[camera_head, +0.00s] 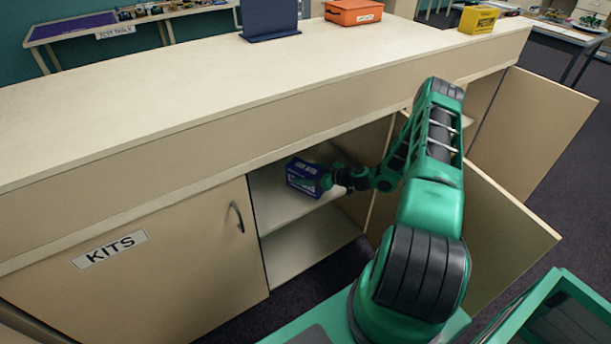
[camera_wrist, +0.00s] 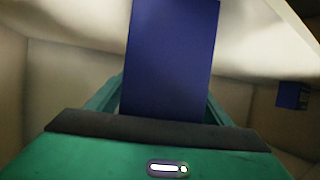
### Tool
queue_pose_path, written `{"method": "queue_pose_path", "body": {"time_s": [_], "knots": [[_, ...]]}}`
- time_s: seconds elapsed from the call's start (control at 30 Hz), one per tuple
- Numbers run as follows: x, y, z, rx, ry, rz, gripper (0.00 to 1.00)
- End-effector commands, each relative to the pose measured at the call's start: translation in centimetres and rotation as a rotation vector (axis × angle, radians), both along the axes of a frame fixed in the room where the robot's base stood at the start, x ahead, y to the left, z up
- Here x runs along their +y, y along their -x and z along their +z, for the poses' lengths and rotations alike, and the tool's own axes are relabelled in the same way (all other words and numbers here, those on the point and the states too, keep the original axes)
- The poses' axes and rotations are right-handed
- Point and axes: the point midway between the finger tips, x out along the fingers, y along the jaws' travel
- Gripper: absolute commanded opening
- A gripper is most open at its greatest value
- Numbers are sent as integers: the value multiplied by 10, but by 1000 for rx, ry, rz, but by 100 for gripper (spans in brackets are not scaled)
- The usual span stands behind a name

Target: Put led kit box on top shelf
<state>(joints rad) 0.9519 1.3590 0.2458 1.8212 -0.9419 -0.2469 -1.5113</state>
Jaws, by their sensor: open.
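The led kit box appears to be the dark blue box (camera_head: 304,177) with white lettering, inside the open cabinet at its upper shelf (camera_head: 275,205). The lettering is too small to read. My gripper (camera_head: 326,181) reaches into the cabinet right at the box's right end. In the wrist view the plain blue face of the box (camera_wrist: 170,60) stands straight ahead, between the green sides of my open gripper (camera_wrist: 165,108). The fingertips are mostly hidden by the box, so I cannot tell whether they touch it. The box looks seated on the shelf.
A lower shelf (camera_head: 310,242) looks bare. A closed door labelled KITS (camera_head: 130,255) is at left; an open door (camera_head: 500,235) stands right of my arm. The countertop (camera_head: 200,95) carries an orange box (camera_head: 353,13) and a yellow box (camera_head: 478,20). Another small blue thing (camera_wrist: 292,95) shows at right.

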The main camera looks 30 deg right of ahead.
Motion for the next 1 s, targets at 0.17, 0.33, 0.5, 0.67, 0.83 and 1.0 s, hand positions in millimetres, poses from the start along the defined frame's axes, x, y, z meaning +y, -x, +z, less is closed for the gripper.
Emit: {"method": "queue_pose_path", "body": {"time_s": [0.17, 0.33, 0.5, 0.67, 0.83, 1.0], "knots": [[-6, 11, 6, 2, 1, -2, 73], [-17, 34, 17, 2, 1, -4, 73], [-26, 53, 26, 1, 0, -2, 73], [-30, 62, 30, 0, 0, -3, 73], [-30, 63, 31, 0, 0, -2, 73], [-30, 63, 31, 0, 0, -2, 73]]}}
